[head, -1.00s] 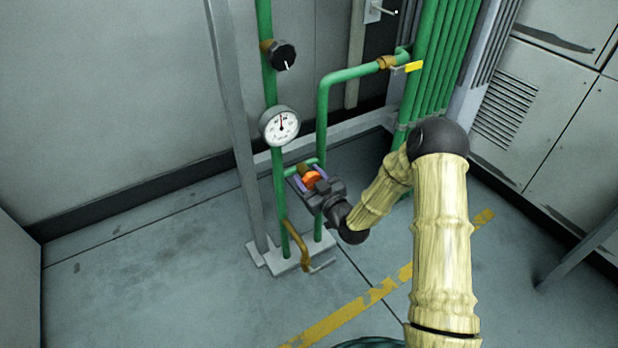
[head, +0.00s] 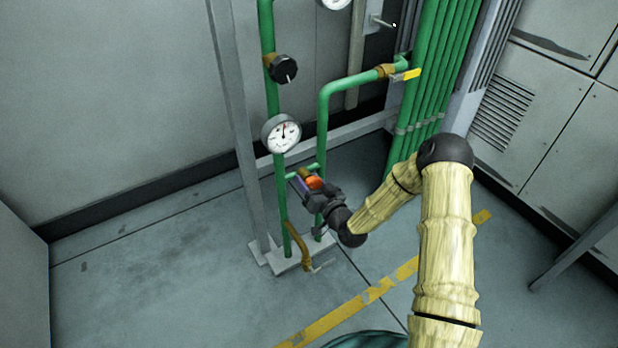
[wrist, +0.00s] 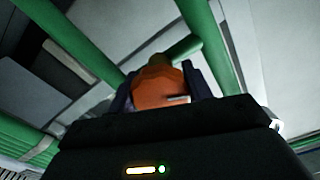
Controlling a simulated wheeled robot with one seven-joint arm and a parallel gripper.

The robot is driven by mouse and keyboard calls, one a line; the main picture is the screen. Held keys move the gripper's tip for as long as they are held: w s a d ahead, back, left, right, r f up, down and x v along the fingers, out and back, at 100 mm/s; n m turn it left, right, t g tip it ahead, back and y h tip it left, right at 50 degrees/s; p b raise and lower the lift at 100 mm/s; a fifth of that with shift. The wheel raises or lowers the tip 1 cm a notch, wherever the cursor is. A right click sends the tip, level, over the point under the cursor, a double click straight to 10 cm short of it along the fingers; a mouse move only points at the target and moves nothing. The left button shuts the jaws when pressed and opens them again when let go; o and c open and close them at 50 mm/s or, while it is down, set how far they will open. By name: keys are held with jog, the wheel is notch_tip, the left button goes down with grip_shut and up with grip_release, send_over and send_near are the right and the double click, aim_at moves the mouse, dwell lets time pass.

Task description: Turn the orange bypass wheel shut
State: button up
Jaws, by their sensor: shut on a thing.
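The orange bypass wheel (head: 314,183) sits on a short green cross pipe between two upright green pipes, below the round white gauge. My gripper (head: 305,183) is shut on the wheel, with its purple-grey fingers on either side of it. In the wrist view the orange wheel (wrist: 161,90) fills the space between the dark fingers, and a brass part shows behind it. A small pale mark shows on the wheel's face. The gripper's body hides the lower part of the wheel in the wrist view.
The white gauge (head: 282,133) and a black knob (head: 284,69) are on the left upright pipe above the wheel. A brass valve with a yellow lever (head: 405,75) is at upper right. A brass lever (head: 298,246) hangs low near the pipe base. The floor at left is clear.

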jog(key=m+p, duration=0.2)
jog(key=m, duration=0.1)
jog(key=shift+s+a+m, duration=0.1)
jog(key=shift+s+m, duration=0.05)
jog(key=shift+m, duration=0.25)
jog(key=m+p, duration=0.1)
jog(key=m, duration=0.2)
jog(key=shift+m, duration=0.3)
jog(key=m+p, duration=0.1)
jog(key=m, duration=0.4)
jog(key=shift+f+m+p, duration=0.1)
jog(key=shift+m+p, duration=0.3)
jog(key=o, duration=0.8)
jog(key=shift+o, duration=0.8)
